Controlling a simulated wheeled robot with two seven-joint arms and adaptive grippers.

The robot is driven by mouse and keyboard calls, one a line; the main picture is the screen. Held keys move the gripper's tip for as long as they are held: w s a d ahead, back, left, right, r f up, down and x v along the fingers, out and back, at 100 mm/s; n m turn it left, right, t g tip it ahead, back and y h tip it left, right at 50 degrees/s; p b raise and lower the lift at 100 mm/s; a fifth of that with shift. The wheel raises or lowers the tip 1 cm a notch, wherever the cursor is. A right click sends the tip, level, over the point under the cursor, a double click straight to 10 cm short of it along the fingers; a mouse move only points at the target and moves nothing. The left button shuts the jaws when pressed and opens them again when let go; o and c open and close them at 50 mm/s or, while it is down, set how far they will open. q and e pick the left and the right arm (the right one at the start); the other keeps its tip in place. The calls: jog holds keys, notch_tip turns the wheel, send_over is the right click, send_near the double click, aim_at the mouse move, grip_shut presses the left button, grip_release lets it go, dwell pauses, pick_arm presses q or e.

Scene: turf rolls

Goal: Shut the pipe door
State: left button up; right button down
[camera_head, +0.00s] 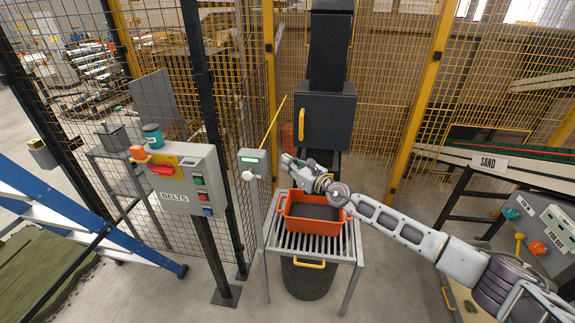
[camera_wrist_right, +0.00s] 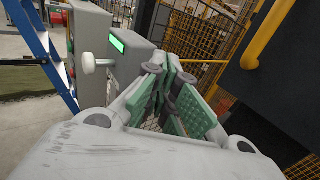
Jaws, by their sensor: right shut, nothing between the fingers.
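The pipe door (camera_head: 335,124) is a dark grey panel with a yellow upright handle (camera_head: 301,124) near its left edge, on the black vertical pipe (camera_head: 329,50). I cannot tell whether the door stands slightly ajar. My right gripper (camera_head: 287,160) is shut and empty, below and left of the handle and apart from it. In the right wrist view the gripper's green-padded fingers (camera_wrist_right: 172,88) are together, and the yellow handle (camera_wrist_right: 268,35) and dark door (camera_wrist_right: 285,90) are to their right. My left gripper is out of view.
A grey post with a green display and white knob (camera_head: 249,174) stands close left of my right gripper. An orange tray (camera_head: 313,223) with dark contents sits on a slatted stand (camera_head: 343,254) below. A sand conveyor (camera_head: 490,162) is at right; mesh fencing surrounds the pipe.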

jog(key=shift+s+a+b, duration=0.1)
jog(key=shift+s+b, duration=0.25)
jog(key=shift+s, duration=0.65)
jog(key=shift+f, duration=0.1)
jog(key=shift+f, duration=0.1)
